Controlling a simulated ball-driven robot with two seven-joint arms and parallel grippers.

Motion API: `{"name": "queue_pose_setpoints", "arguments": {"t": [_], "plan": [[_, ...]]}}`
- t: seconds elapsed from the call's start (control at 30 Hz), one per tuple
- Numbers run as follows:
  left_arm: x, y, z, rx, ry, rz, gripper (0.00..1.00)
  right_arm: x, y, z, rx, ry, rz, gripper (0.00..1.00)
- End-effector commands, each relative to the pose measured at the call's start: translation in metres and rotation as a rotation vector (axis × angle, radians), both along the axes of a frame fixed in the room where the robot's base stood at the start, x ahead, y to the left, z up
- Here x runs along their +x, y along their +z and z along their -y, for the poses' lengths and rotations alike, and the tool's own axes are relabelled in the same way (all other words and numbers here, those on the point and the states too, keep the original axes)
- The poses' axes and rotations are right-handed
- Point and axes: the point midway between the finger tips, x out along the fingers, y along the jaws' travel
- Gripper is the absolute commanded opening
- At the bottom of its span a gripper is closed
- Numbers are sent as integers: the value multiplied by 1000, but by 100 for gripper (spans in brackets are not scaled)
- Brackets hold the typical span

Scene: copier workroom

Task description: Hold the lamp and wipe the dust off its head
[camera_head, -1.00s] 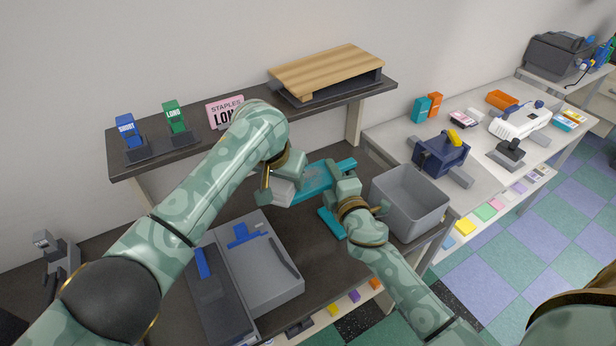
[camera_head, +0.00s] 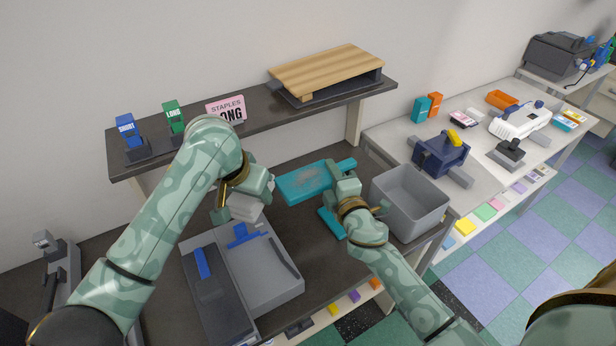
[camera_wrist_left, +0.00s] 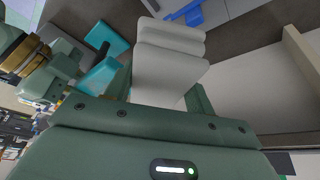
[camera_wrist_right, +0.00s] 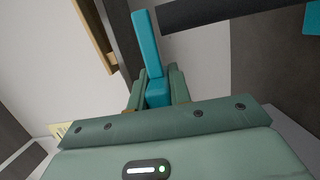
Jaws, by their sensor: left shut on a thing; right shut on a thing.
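The teal lamp stands on the dark table, its flat head (camera_head: 303,184) showing a brownish-grey dust smear on top. Its teal base (camera_head: 331,223) shows below. My right gripper (camera_head: 345,186) is shut on the lamp beside the head; in the right wrist view a teal lamp bar (camera_wrist_right: 147,42) rises from between its fingers. My left gripper (camera_head: 246,190) is shut on a folded white-grey cloth (camera_head: 245,208), held left of the head and apart from it. The cloth (camera_wrist_left: 168,68) fills the middle of the left wrist view.
A grey paper trimmer with blue parts (camera_head: 268,280) lies below the left gripper. A grey open bin (camera_head: 408,203) stands right of the lamp. A raised shelf (camera_head: 250,125) with staplers and a wooden board (camera_head: 325,70) runs behind.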

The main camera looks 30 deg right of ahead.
Motion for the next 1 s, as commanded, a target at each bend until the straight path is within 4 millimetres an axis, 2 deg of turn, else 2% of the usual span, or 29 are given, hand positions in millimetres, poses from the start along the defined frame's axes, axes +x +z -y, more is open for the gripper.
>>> {"name": "queue_pose_setpoints", "arguments": {"t": [0.23,0.57,1.0], "plan": [[-1,-1,-11,-1,0,1,36,-1,-3,0,5,0,-5,0],[-3,-2,-42,1,0,1,36,-1,-3,0,4,0,-5,0],[-3,3,-45,-1,-1,2,36,-1,-3,0,4,0,-5,0]]}}
